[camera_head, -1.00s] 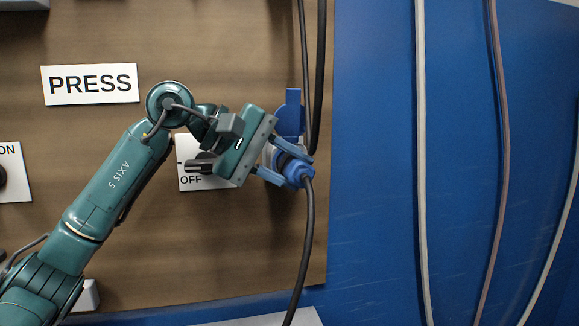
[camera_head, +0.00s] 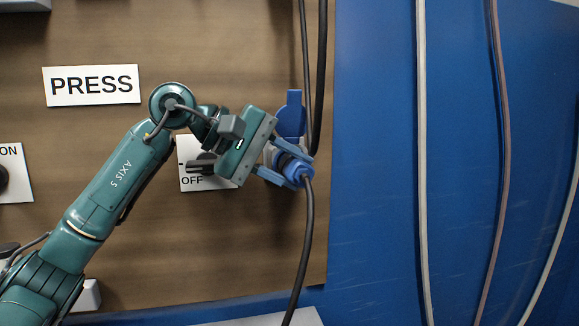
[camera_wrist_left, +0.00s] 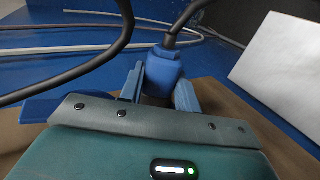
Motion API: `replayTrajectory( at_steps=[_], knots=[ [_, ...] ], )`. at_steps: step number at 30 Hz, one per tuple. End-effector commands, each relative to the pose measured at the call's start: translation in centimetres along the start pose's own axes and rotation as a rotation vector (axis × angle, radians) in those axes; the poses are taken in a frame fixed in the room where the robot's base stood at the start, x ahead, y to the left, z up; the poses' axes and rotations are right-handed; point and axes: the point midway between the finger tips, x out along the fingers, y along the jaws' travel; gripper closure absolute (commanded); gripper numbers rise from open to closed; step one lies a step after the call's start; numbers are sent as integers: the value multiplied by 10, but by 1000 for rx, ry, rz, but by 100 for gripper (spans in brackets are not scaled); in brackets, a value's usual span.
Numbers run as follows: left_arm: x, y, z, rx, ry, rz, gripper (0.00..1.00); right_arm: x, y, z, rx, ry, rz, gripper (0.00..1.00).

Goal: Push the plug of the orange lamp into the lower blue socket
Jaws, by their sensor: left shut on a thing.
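My left gripper (camera_head: 285,163) is shut on a blue plug (camera_head: 298,171) with a dark cable running down from it. The plug is at the blue socket on the brown board; the socket's raised blue lid (camera_head: 290,112) shows just above the gripper. The fingers and plug hide the socket opening, so how deep the plug sits cannot be told. In the left wrist view the blue plug (camera_wrist_left: 163,72) is between the two blue fingers, its cable bending up. The orange lamp is not in view. My right gripper is not in view.
A PRESS sign (camera_head: 92,84) and an OFF plate (camera_head: 194,181) with a dark switch are on the board left of the gripper. Dark cables (camera_head: 319,80) hang close by at upper right. The blue wall (camera_head: 375,180) carries several pipes or hoses.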

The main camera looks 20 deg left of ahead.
Motion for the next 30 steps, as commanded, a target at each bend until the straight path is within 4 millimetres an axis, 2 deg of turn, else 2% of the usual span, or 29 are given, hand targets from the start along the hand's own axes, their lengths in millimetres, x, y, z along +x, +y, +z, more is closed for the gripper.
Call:
replayTrajectory(
  at_steps=[5,6,15,30],
  knots=[
    [-1,0,-1,0,3,2,92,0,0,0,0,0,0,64],
    [-1,0,-1,0,3,2,66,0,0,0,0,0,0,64],
    [0,0,-1,0,2,1,42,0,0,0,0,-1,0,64],
    [0,0,1,0,0,1,42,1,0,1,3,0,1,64]
  ],
)
